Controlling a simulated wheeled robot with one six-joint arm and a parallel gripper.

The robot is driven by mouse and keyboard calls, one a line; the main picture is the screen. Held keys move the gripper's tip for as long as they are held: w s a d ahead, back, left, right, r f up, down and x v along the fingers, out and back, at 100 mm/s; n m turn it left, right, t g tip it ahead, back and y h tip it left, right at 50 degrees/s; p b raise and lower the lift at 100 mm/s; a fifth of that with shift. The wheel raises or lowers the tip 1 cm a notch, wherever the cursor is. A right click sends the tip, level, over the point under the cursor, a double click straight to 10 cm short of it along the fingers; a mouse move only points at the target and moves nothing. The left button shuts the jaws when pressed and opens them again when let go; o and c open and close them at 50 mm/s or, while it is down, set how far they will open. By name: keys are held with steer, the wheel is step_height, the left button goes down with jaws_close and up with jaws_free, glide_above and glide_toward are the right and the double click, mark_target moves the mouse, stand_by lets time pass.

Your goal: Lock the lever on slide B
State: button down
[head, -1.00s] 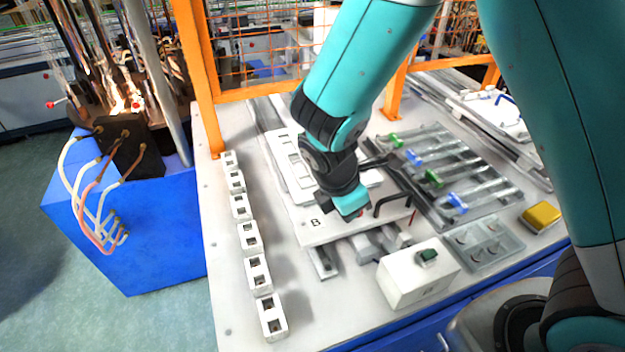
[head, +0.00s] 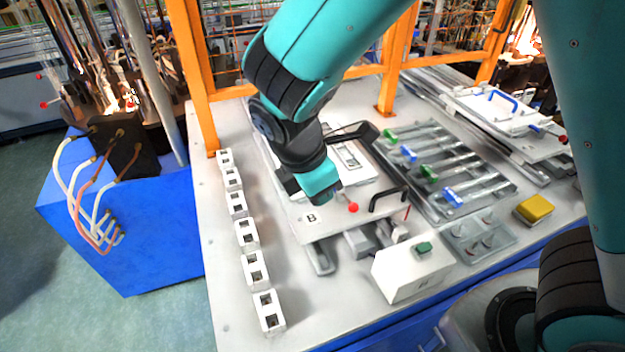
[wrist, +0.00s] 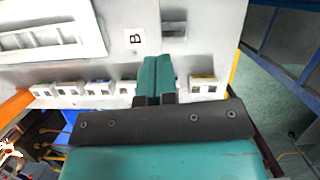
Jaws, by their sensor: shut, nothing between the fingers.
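Slide B (head: 310,232) is a flat white plate with a "B" label, also seen in the wrist view (wrist: 135,37). Its lever ends in a red ball (head: 352,207) on the plate, left of the black handle (head: 387,197). My gripper (head: 322,196) is just left of the red ball, over the plate, and appears apart from the ball. In the wrist view the two teal fingers (wrist: 157,65) are together and empty, beside the "B" label. The lever's shaft is mostly hidden in the head view, so its angle cannot be told.
A row of white socket blocks (head: 247,235) runs along the left. A white box with a green button (head: 412,268) stands in front of the slide. A tray with blue and green clamps (head: 452,196) and a yellow block (head: 535,208) are to the right. An orange fence (head: 205,90) stands behind.

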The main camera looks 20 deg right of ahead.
steer(key=shift+v, duration=2.05)
steer(key=shift+d+b, duration=0.1)
steer(key=shift+b, duration=0.2)
